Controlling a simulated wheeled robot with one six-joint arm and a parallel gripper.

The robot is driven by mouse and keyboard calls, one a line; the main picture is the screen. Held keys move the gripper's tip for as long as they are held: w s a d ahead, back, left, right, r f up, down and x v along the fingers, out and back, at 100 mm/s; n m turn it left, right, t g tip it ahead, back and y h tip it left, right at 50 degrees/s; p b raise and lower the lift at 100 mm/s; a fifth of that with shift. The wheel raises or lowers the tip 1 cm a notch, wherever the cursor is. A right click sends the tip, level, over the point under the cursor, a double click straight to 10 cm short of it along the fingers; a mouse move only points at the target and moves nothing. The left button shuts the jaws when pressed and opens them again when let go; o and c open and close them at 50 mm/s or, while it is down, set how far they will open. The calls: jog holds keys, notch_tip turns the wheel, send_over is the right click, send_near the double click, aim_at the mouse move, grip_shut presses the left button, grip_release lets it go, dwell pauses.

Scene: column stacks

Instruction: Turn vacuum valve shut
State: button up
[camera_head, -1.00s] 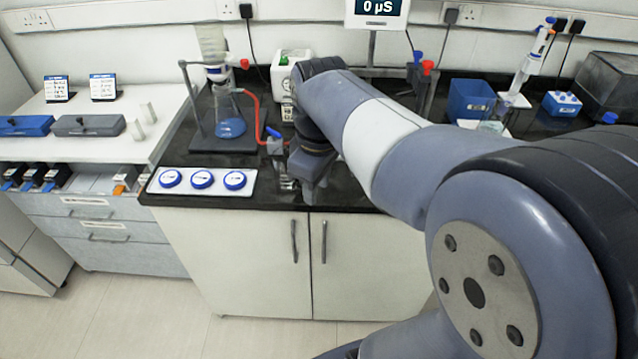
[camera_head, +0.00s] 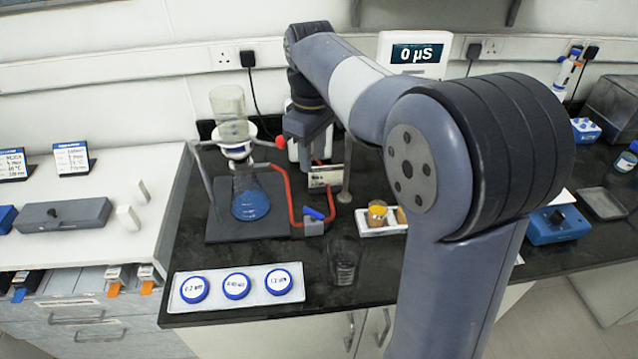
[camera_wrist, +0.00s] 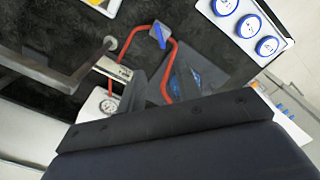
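The vacuum valve is a small grey block with a blue lever (camera_head: 313,213) on the red tubing, right of the flask. In the wrist view the lever (camera_wrist: 157,36) lies slantwise near the top, with red tube on both sides. The filter flask (camera_head: 249,196), with blue liquid, stands under a funnel; it is partly hidden in the wrist view. My gripper (camera_head: 308,150) hangs above and behind the valve, apart from it, over the area by the white pump (camera_head: 296,146). Its fingers are not clear enough to tell open from shut.
A white tray (camera_head: 212,297) with blue-rimmed discs lies front left. A clear beaker (camera_head: 344,262) stands in front of the valve. A metal pole (camera_head: 346,170) and a small white tray (camera_head: 372,230) are to the right. Dark worktop is clear around the beaker.

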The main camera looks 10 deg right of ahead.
aim_at(313, 211)
notch_tip(313, 211, down, 16)
jog(key=shift+r+p, duration=0.25)
jog(key=shift+p, duration=0.25)
jog(key=shift+c, duration=0.2)
grip_shut()
